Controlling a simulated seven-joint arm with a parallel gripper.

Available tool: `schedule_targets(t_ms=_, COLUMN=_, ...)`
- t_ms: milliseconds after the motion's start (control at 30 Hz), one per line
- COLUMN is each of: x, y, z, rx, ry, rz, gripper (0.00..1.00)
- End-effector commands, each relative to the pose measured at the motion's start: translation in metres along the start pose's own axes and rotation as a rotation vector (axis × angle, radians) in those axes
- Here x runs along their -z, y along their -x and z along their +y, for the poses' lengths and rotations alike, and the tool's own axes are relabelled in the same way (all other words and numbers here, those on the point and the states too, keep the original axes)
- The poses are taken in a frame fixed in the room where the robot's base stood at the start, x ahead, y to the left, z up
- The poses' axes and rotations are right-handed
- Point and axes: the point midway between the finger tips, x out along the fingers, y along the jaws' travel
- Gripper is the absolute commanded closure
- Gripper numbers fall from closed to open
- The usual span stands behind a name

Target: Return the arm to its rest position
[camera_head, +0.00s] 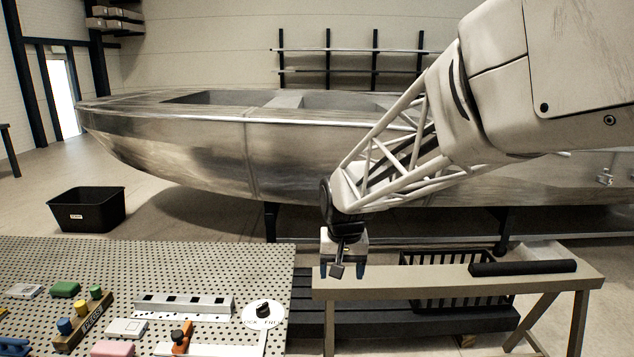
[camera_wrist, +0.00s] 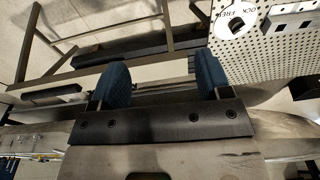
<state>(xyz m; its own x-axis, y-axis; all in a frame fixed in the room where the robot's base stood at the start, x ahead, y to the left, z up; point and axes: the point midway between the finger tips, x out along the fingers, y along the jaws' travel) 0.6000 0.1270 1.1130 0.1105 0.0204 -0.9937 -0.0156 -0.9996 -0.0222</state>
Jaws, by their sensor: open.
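In the wrist view, the gripper (camera_wrist: 163,85) is also open and empty, with the two blue pads standing well apart. My arm reaches in from the upper right, in front of the boat.
A bench (camera_head: 440,283) with a black bar (camera_head: 522,267) stands right. A metal boat (camera_head: 200,145) lies behind. A black bin (camera_head: 87,209) stands left.

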Motion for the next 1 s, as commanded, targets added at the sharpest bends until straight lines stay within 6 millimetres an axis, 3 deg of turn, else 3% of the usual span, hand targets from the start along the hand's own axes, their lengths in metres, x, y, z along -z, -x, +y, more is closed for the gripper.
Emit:
schedule_targets(t_ms=200, x=-0.048, y=0.028, z=0.036, rx=-0.001, ry=-0.003, rz=0.025, gripper=0.29)
schedule_targets(t_ms=500, x=-0.118, y=0.052, z=0.076, rx=-0.006, ry=-0.003, rz=0.057, gripper=0.29)
schedule_targets(t_ms=1000, x=-0.236, y=0.064, z=0.124, rx=-0.021, ry=-0.003, rz=0.107, gripper=0.29)
